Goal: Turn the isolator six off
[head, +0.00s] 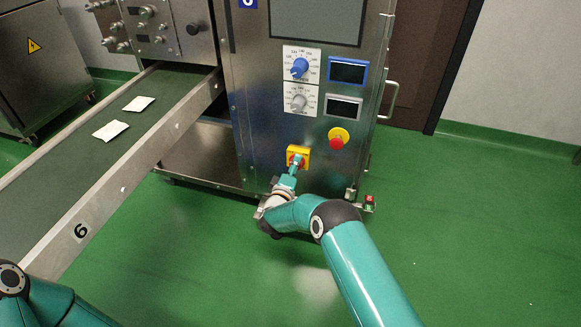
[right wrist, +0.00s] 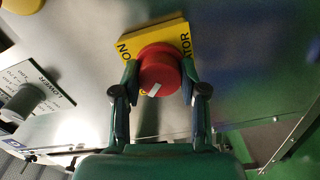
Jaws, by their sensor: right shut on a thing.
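The isolator on machine six is a red rotary knob (right wrist: 160,66) on a yellow plate (head: 304,151), low on the steel cabinet front. In the right wrist view the yellow plate (right wrist: 140,40) carries partly hidden black lettering. A white mark on the knob points to the lower left in that view. My right gripper (head: 294,166) is shut on the red knob, with one finger on each side of it. It also shows in the right wrist view (right wrist: 159,77). My left gripper is out of view; only part of my left arm shows at the lower left.
Above the isolator are a blue dial (head: 299,68), a grey dial (head: 298,102) and two small displays. A red emergency button (head: 337,139) on yellow sits to the right. A conveyor (head: 75,155) with two white teabag packets lies left. Green floor on the right is clear.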

